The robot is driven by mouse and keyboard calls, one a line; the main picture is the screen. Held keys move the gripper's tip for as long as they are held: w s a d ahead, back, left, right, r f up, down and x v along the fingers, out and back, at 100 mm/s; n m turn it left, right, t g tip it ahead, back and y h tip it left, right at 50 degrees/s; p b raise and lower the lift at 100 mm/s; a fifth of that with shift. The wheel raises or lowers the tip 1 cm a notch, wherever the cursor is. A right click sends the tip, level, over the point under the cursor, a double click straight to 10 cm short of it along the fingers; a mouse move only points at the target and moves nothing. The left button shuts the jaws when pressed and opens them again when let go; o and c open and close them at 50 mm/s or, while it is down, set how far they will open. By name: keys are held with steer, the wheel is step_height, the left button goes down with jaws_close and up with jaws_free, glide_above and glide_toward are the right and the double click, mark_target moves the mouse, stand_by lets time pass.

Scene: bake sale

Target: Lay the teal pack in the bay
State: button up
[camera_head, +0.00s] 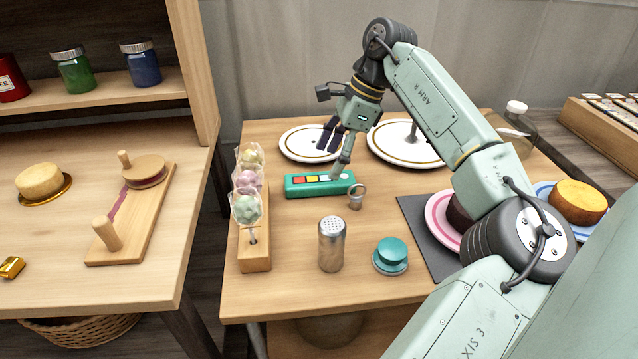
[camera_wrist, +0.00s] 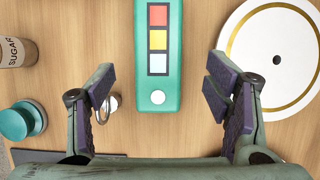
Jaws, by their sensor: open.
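The teal pack (camera_head: 319,190), a long flat box with red, yellow and blue squares, lies on the wooden table behind the shaker. In the wrist view the teal pack (camera_wrist: 159,82) runs up the picture, with a white round button at its near end. My gripper (camera_head: 337,152) is open and empty over the pack's right end. In the wrist view the open fingers (camera_wrist: 160,88) stand on either side of the pack's near end, with a gap on both sides. I cannot tell which place is the bay.
A small metal ring-topped item (camera_head: 356,196) stands beside the pack's right end, close to the left finger in the wrist view. A lollipop stand (camera_head: 254,250), a shaker (camera_head: 331,244), a teal lidded item (camera_head: 391,255) and gold-rimmed plates (camera_head: 300,152) surround it.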

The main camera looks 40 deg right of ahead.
mark_target(321, 178)
steer(key=shift+p+x, duration=0.35)
steer(key=shift+x, duration=2.35)
